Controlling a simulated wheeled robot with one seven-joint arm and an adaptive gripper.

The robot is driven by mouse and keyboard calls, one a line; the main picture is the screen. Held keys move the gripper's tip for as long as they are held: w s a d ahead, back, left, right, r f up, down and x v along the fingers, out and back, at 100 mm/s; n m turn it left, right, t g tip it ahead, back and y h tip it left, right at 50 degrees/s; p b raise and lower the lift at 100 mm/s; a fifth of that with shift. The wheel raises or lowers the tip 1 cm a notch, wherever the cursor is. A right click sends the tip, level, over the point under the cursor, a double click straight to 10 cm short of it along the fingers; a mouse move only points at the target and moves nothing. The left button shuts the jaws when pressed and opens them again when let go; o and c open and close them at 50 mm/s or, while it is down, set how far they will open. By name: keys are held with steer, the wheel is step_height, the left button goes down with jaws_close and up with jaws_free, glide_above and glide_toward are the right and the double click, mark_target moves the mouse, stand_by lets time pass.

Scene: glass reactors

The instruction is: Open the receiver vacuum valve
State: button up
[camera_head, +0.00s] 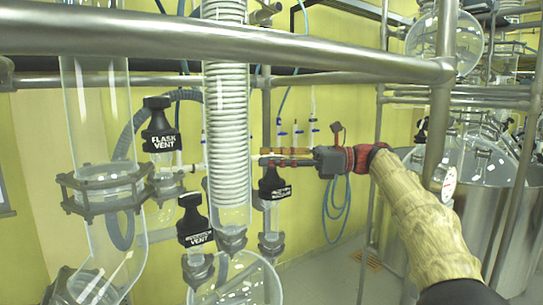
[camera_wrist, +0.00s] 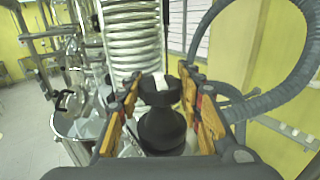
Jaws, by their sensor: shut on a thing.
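In the head view my gripper (camera_head: 266,157) reaches in from the right, its fingers pointing left beside the glass coil. In the wrist view its wooden-sided fingers (camera_wrist: 160,78) stand on both sides of a black valve knob (camera_wrist: 160,128) with a wide cap and a pale strip on top. A black labelled knob (camera_head: 273,184) shows just under the fingers in the head view. Its label is too small to read there, and I cannot tell how far it is turned. My gripper is shut on the black knob. The fingers hide part of its sides.
A FLASK VENT knob (camera_head: 160,126) and another vent knob (camera_head: 194,222) stand to the left. The glass coil column (camera_head: 226,130) is close to the fingertips. Steel rails (camera_head: 300,48) cross in front. A grey hose (camera_wrist: 285,90) curves at the right of the wrist view.

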mark_target(271, 156)
stand_by(0.3)
steer(key=o, duration=0.9)
step_height(271, 156, up, 8)
steer(key=shift+w, duration=0.15)
steer(key=shift+r, duration=0.95)
